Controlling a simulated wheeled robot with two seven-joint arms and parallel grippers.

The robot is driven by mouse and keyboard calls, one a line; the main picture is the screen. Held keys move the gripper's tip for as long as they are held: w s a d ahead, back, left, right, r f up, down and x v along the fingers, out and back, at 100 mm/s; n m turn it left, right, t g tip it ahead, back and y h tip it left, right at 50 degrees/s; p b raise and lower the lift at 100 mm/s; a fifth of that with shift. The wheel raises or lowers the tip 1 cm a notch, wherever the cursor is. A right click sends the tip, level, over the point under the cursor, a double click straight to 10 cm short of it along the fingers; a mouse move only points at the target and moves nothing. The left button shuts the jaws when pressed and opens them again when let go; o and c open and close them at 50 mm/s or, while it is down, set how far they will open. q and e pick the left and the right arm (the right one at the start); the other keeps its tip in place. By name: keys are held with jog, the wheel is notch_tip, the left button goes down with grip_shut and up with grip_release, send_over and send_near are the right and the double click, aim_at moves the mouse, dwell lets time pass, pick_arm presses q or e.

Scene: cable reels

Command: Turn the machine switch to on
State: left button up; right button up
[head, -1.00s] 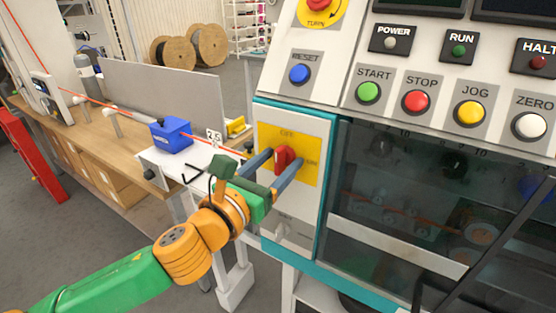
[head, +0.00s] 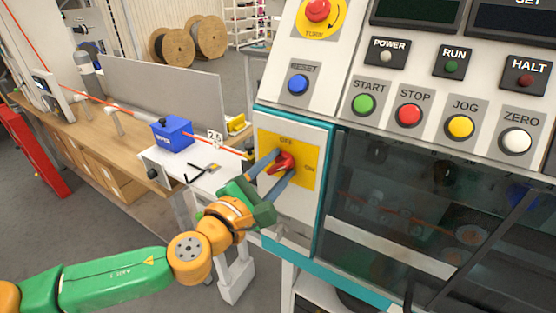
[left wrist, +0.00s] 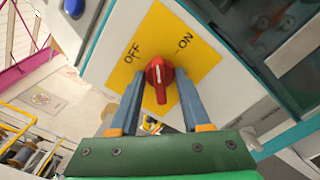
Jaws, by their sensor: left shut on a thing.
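The machine switch is a red rotary knob (head: 284,161) on a yellow plate (head: 303,152), on the machine's white side panel. The plate reads OFF at the top and ON at the lower right in the head view. My left gripper (head: 272,165) is shut on the knob, with one blue-grey finger on each side. In the left wrist view the red knob (left wrist: 159,73) sits between the fingertips (left wrist: 158,82). Its handle is tilted and its mark lies between OFF and ON. My right gripper is not in view.
Above the switch are a blue reset button (head: 298,84) and a red emergency stop (head: 318,10). A row of buttons runs to the right above a dark window (head: 420,200). A workbench (head: 80,135) with a blue box (head: 172,135) stands to the left.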

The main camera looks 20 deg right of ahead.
pick_arm(q)
jog(key=m+p, duration=0.1)
jog(key=m, duration=0.2)
jog(key=shift+r+m, duration=0.15)
jog(key=shift+m, duration=0.15)
jog(key=m+p, duration=0.1)
jog(key=m, duration=0.3)
jog(key=shift+p, duration=0.35)
jog(key=o, duration=0.9)
jog(key=shift+o, duration=0.2)
jog(key=shift+s+a, duration=0.15)
jog(key=p+v, duration=0.2)
jog(key=v, duration=0.5)
jog(key=shift+s+a, duration=0.2)
jog(key=shift+a, duration=0.05)
